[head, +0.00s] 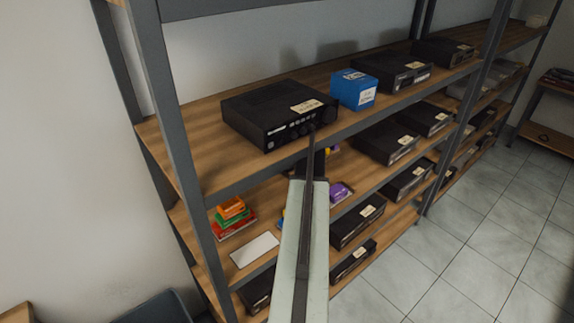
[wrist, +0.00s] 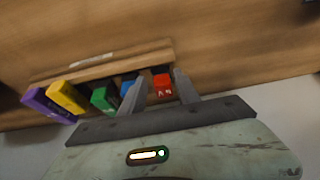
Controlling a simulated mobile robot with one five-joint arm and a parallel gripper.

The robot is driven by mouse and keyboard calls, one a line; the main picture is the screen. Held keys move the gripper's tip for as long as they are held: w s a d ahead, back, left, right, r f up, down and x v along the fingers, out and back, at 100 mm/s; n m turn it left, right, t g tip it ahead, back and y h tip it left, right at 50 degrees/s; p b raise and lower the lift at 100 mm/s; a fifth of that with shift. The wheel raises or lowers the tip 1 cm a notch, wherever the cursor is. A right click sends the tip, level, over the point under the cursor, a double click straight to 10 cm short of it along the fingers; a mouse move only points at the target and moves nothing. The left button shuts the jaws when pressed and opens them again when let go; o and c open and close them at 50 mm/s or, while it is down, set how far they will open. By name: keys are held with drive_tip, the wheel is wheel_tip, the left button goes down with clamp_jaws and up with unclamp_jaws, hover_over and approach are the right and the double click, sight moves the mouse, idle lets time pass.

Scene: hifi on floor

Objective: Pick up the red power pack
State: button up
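The red power pack (wrist: 162,86) shows in the wrist view as a small red block with pale marks, at the right end of a row of coloured packs by a wooden strip. My gripper (wrist: 159,78) is open, with one finger to each side of the red pack and a visible gap at the right finger. I cannot tell whether the fingers touch it. In the head view my arm (head: 305,240) reaches toward the shelves, and the fingertips and red pack cannot be made out there.
A blue pack (wrist: 127,84) is close beside my left finger, with green (wrist: 103,99), yellow (wrist: 67,97) and purple (wrist: 46,105) packs further left. A black hi-fi unit (head: 280,115) and a blue box (head: 353,90) stand on the upper shelf. A grey upright (head: 175,120) is left.

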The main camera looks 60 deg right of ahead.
drive_tip(key=w, duration=0.1)
drive_tip(key=w+d, duration=0.1)
drive_tip(key=shift+w+d, duration=0.1)
drive_tip(key=shift+w, duration=0.25)
drive_tip(key=b+x, duration=0.3)
drive_tip(key=shift+w+f, duration=0.2)
drive_tip(key=shift+r, duration=0.2)
clamp_jaws()
drive_tip(key=shift+r+p, duration=0.55)
drive_tip(key=shift+p, duration=0.1)
drive_tip(key=shift+r+p, duration=0.6)
drive_tip(key=a, duration=1.2)
drive_tip(key=w+a, duration=0.1)
drive_tip(key=a, duration=0.5)
drive_tip(key=shift+f+b, duration=0.4)
drive_tip(key=shift+s, duration=0.1)
